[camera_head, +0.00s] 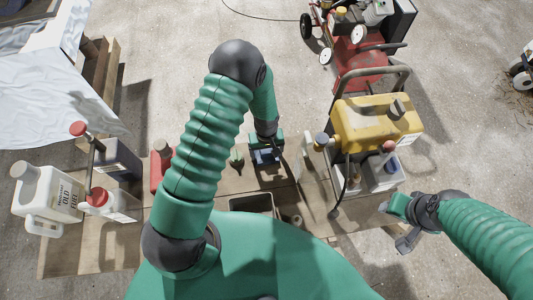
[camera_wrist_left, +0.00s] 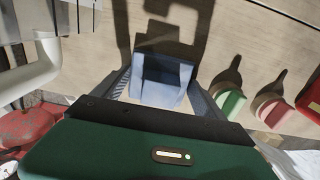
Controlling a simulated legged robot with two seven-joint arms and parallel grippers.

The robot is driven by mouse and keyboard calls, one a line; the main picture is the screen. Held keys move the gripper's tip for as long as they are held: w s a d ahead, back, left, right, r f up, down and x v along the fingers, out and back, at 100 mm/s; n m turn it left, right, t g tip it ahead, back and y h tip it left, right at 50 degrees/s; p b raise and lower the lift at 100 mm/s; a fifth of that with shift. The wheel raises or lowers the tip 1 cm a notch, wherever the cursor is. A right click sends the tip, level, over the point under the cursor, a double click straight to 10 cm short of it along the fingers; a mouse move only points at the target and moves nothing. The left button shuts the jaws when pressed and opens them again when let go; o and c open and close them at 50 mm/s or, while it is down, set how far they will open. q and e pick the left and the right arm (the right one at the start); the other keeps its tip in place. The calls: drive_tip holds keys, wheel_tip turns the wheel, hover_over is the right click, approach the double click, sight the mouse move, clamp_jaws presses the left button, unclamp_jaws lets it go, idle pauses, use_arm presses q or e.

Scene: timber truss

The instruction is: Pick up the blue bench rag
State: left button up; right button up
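The blue bench rag (camera_wrist_left: 162,78) looks like a folded, block-like blue piece on the wooden bench top in the left wrist view. In the head view only a small blue patch (camera_head: 266,156) shows under my left gripper. My left gripper (camera_wrist_left: 160,98) points down at the rag, its two fingers spread to either side of it. I cannot tell whether the fingers touch it. My right gripper (camera_head: 402,222) hangs at the bench's right end, away from the rag; its fingers are too small to read.
A white jug (camera_head: 48,200) and red-capped cans stand on the left of the bench (camera_head: 95,255). A yellow container (camera_head: 372,125) and white bottles stand right of the rag. An open dark box (camera_head: 251,204) sits nearer. A red compressor (camera_head: 362,65) stands behind.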

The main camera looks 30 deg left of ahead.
sight(268, 150)
use_arm(q)
drive_tip(key=shift+a, duration=0.1)
drive_tip(key=shift+c, duration=2.3)
drive_tip(key=shift+d+r, duration=0.1)
drive_tip(key=shift+d, duration=0.3)
drive_tip(key=shift+c, duration=0.6)
drive_tip(key=r+p, duration=0.1)
drive_tip(key=r, duration=0.8)
drive_tip(key=shift+a+r+p, duration=0.2)
drive_tip(key=shift+r+p, duration=0.05)
drive_tip(key=shift+p, duration=0.1)
drive_tip(key=shift+r, duration=0.2)
drive_tip(key=shift+d, duration=0.15)
use_arm(e)
drive_tip(key=shift+d+r, duration=0.3)
drive_tip(key=shift+r, duration=0.45)
